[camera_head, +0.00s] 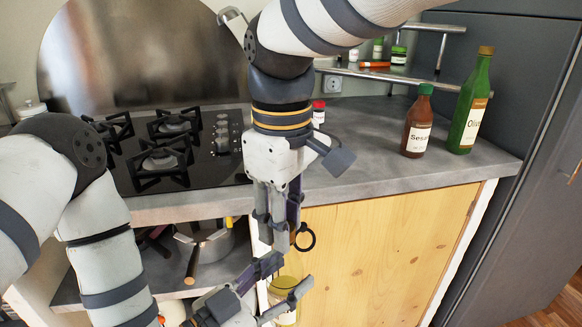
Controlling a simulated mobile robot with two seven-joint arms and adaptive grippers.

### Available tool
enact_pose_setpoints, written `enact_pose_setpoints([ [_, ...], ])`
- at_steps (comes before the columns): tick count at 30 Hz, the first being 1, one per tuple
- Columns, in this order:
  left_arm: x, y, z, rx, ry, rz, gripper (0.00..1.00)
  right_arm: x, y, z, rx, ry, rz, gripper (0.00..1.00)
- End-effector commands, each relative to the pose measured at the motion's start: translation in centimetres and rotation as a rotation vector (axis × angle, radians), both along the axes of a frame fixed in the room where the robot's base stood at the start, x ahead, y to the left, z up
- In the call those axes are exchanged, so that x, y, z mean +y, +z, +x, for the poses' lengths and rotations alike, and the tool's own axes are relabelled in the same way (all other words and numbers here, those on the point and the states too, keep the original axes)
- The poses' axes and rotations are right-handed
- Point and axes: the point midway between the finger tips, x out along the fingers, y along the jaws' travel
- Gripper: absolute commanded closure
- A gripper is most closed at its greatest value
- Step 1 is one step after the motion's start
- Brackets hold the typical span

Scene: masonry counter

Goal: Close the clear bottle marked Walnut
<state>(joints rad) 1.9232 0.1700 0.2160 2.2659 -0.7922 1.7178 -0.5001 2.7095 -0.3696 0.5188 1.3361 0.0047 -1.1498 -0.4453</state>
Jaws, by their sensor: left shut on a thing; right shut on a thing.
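A clear bottle (286,283) with yellowish contents and a pale label is low in the middle of the head view, in front of the wooden cabinet door. Its label cannot be read from here. My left gripper (278,278) reaches in from the lower left and is shut on the bottle, with fingers around its sides. My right gripper (281,240) points down from above, just over the bottle. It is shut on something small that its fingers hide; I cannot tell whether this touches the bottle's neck.
On the counter (360,175) stand a brown sauce bottle (417,125), a green oil bottle (470,108) and a red-capped jar (318,112). A gas hob (165,150) is at left. A pan (208,240) sits on the shelf below. A black ring (305,237) shows beside my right gripper.

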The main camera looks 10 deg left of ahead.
Motion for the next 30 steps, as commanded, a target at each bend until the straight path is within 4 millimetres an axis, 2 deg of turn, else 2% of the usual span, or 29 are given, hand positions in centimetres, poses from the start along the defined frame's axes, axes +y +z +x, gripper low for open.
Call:
enact_pose_setpoints([
  [3,-0.1,0.1,0.0,-0.003,-0.002,-0.001,1.00,0.1,0.0,0.0,-0.003,0.004,-0.003,1.00],
  [4,-0.1,0.1,0.0,-0.003,-0.002,-0.001,1.00,0.1,0.0,0.0,-0.003,0.005,-0.003,0.71],
  [6,-0.1,0.1,0.0,-0.003,-0.002,-0.001,1.00,0.1,0.0,0.0,-0.003,0.005,-0.003,0.55],
  [7,-0.1,0.1,0.0,-0.003,-0.002,-0.001,1.00,0.1,0.0,0.0,-0.003,0.006,-0.003,0.53],
  [15,0.0,0.1,0.0,-0.003,-0.001,-0.001,1.00,0.1,0.1,0.0,-0.002,0.007,-0.002,0.53],
  [24,0.0,0.2,0.0,-0.004,-0.001,-0.002,1.00,0.1,4.0,0.0,-0.005,0.006,-0.001,0.53],
  [30,0.0,0.2,0.0,-0.004,-0.001,-0.002,1.00,0.1,4.6,0.0,-0.004,0.006,-0.002,0.53],
])
